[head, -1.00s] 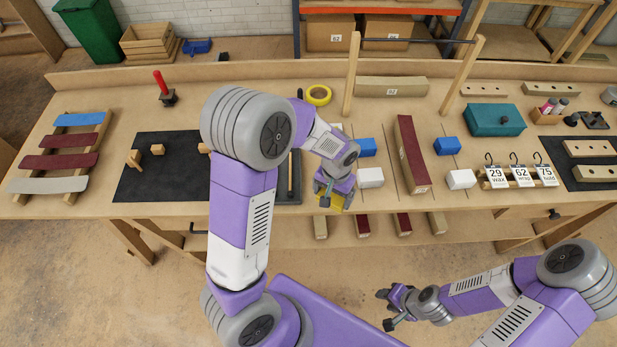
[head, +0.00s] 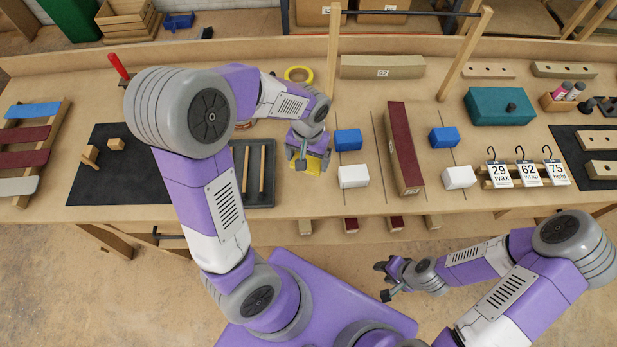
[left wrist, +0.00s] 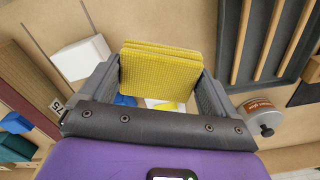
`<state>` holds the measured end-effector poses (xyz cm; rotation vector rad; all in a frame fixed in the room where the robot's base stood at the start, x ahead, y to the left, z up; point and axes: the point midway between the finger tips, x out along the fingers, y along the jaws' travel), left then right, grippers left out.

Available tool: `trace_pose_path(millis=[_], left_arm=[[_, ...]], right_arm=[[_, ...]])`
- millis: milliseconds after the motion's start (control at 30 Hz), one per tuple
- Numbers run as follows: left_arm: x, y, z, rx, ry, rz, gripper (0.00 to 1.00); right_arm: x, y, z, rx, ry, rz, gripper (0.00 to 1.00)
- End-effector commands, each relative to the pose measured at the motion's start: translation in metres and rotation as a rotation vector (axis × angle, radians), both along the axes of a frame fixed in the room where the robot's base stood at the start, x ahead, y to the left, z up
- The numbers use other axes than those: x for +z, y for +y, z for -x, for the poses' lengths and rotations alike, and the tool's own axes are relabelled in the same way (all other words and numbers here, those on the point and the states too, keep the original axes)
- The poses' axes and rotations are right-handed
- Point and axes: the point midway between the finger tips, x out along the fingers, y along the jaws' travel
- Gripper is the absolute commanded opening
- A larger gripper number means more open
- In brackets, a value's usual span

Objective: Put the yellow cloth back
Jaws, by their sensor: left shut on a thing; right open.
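The yellow cloth (left wrist: 160,72) is a folded, layered, textured pad between the two fingers of my left gripper (left wrist: 160,88) in the left wrist view. In the head view the cloth (head: 316,162) shows partly behind my left gripper (head: 307,160), over the bench between the dark tray and the white block. My left gripper is shut on it. I cannot tell its exact height above the bench. My right gripper (head: 384,281) is open and empty, low in front of the bench.
The dark tray (head: 240,187) with wooden sticks lies left of the cloth. Blue blocks (head: 348,139) and white blocks (head: 353,177) flank a long dark-red-topped beam (head: 404,150). A yellow tape roll (head: 299,74) lies behind.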

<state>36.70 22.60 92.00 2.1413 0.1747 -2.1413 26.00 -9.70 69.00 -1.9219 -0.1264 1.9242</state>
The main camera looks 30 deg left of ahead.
Motion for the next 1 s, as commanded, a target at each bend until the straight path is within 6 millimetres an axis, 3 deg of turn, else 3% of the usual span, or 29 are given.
trace_pose_path(millis=[100,367,600,967,1000], left_arm=[[-0.027,0.0,0.001,0.0,0.005,-0.001,0.62],[-0.05,0.0,0.0,0.0,0.002,-0.001,0.62],[-0.082,0.0,0.0,0.0,0.002,-0.001,0.62],[-0.085,0.0,0.0,-0.001,0.0,0.0,0.62],[-0.085,0.0,0.0,0.0,0.0,0.0,0.92]], right_arm=[[-0.009,0.0,-0.001,0.0,-0.001,0.0,0.43],[-0.015,0.0,-0.001,0.0,-0.001,0.0,0.43],[-0.026,0.0,-0.001,0.0,-0.001,0.0,0.43],[-0.028,0.0,-0.001,0.0,-0.001,0.0,0.43],[-0.029,0.0,-0.001,0.0,-0.001,0.0,0.43]])
